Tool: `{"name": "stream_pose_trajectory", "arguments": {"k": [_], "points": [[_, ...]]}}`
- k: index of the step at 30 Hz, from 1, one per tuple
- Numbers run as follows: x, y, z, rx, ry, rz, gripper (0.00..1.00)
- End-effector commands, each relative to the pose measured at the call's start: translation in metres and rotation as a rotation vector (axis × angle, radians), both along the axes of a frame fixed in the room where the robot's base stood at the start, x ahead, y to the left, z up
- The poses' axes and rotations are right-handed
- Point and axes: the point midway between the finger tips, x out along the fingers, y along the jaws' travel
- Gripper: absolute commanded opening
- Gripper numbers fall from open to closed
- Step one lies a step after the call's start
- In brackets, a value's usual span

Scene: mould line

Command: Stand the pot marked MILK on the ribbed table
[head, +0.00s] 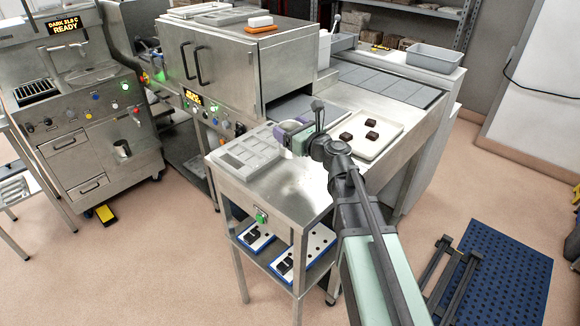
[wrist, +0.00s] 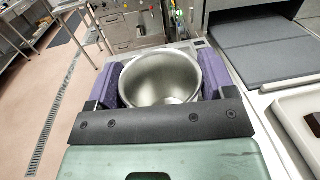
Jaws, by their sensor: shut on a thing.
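A round steel pot (wrist: 160,78) sits between the purple pads of my gripper (wrist: 160,82) in the wrist view. The gripper is shut on it. I look into its open top and see bare metal inside. No marking shows, so I cannot read whether it is the MILK pot. In the head view my gripper (head: 292,135) is over the steel table, between a grey compartmented mould and a white tray. Its pads and arm mostly hide the pot there. I cannot tell whether the pot touches the surface below. I cannot make out for certain which surface is the ribbed table.
The grey mould (head: 245,152) lies left of my gripper. A steel cabinet (head: 225,65) stands behind. A dark seamed belt (head: 390,82) runs at back right. The table's front (head: 290,185) is bare.

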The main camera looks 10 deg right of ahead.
Motion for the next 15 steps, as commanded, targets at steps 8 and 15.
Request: {"name": "stream_pose_trajectory", "arguments": {"k": [8, 15], "points": [[0.000, 0.000, -0.029, 0.000, 0.000, 0.000, 0.48], [0.000, 0.000, -0.052, 0.000, 0.000, 0.000, 0.48]]}}
